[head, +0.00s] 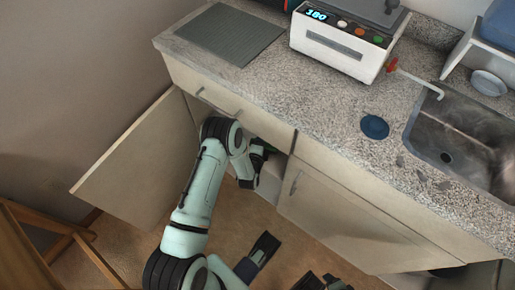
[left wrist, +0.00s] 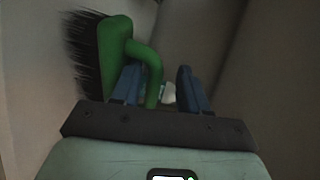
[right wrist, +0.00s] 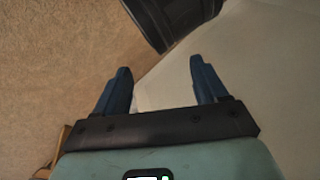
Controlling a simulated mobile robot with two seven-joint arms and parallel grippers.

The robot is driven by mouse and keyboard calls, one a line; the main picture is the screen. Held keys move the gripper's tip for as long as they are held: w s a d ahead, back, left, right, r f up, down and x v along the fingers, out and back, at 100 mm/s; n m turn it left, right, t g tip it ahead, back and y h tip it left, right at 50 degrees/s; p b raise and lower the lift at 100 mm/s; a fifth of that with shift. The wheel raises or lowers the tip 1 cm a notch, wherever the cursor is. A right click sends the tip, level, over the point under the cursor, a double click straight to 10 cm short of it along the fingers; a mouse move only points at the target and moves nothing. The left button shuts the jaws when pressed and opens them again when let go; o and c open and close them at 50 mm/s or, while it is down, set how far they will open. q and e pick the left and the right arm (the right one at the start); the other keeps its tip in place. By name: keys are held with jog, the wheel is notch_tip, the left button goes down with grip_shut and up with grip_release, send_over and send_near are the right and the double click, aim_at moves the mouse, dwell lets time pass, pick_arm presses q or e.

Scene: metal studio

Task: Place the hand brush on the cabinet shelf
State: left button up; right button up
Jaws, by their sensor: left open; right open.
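The hand brush (left wrist: 116,45) has a green body, a curved green handle and black bristles on its left side. In the left wrist view it is just beyond my left gripper (left wrist: 157,72); the handle bends down between the open fingers, close to the left one. I cannot tell whether they touch. In the head view my left arm reaches into the open cabinet (head: 135,163), and only a bit of green shows beside the wrist. The shelf surface is mostly hidden. My right gripper (right wrist: 160,68) is open and empty near a pale panel and the floor.
The cabinet's left door swings out to the left; the right door (head: 340,215) stands beside my arm. The counter above holds a grey mat (head: 229,34), a white appliance (head: 335,45), a blue disc (head: 375,127) and a sink (head: 455,145). A wooden frame (head: 60,240) stands lower left.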

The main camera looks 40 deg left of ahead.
pick_arm(q)
jog(key=s+d+f+n+g+h+p, duration=0.1)
jog(key=s+d+f+n+g+h, duration=0.1)
jog(key=s+d+n+g+h, duration=0.3)
jog(key=s+d+f+n+g+h, duration=0.3)
jog(key=s+d+n, duration=0.8)
jog(key=s+d, duration=0.8)
jog(key=s+g+h, duration=0.2)
jog(key=s+g, duration=0.1)
jog(key=g, duration=0.1)
jog(key=shift+d+f+n+h+p, duration=0.2)
jog(key=shift+n+h+p, duration=0.1)
jog(key=shift+p, duration=0.1)
pick_arm(e)
jog(key=shift+g+y, duration=0.3)
jog(key=shift+g, duration=0.3)
jog(key=s, duration=0.1)
jog(key=s+a+r, duration=0.1)
jog(key=s+r, duration=0.1)
jog(key=shift+s+a+r, duration=0.2)
jog(key=shift+a+r, duration=0.05)
jog(key=shift+a, duration=0.1)
pick_arm(q)
jog(key=shift+s, duration=0.1)
